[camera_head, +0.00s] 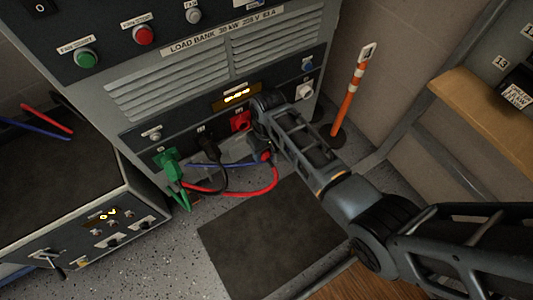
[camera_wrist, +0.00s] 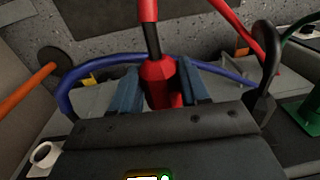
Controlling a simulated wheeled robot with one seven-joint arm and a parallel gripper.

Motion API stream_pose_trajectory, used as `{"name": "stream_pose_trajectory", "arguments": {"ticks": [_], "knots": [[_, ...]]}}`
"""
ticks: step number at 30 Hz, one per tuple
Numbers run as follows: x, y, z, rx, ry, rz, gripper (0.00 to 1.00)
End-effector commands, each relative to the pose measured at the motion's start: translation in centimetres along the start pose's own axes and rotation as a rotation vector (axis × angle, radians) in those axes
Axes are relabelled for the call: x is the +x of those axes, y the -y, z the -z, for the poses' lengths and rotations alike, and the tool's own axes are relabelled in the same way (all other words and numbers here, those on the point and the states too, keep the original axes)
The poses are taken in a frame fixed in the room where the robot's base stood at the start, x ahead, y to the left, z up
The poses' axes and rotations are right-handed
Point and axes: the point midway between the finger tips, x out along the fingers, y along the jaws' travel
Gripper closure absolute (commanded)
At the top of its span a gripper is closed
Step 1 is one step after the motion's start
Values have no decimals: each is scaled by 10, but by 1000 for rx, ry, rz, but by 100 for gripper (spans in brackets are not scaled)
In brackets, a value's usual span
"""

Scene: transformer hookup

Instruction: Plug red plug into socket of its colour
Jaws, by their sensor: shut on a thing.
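The red plug (camera_wrist: 158,72) is between the two fingers of my gripper (camera_wrist: 160,92) in the wrist view, with its red cable rising from it. In the head view, the gripper (camera_head: 261,149) is low in front of the load bank, and the red plug (camera_head: 265,156) shows at its end. The red socket (camera_head: 240,121) is on the lower panel, just above and left of the gripper. The plug is apart from that socket. The plug's front end is partly hidden by the gripper body in the wrist view.
A green plug (camera_head: 168,160) sits in the panel at left, with a black plug (camera_head: 209,147) beside it. Blue and red cables cross below. A white socket (camera_head: 303,91) is at right. An orange-and-white post (camera_head: 355,90) stands right of the cabinet. A dark mat (camera_head: 270,240) lies in front.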

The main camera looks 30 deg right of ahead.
Motion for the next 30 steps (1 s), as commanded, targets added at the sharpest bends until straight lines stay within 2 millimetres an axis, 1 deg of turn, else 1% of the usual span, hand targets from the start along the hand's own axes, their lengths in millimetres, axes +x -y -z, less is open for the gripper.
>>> {"name": "stream_pose_trajectory", "arguments": {"ticks": [1, 6, 14, 21, 30], "knots": [[2, 0, 6, 0, -2, 0, 91], [2, 0, 21, 0, -2, 0, 91], [1, 0, 40, -1, -2, 0, 91], [0, 0, 46, 0, -1, 1, 91], [0, 0, 46, 0, -1, 1, 91]]}}
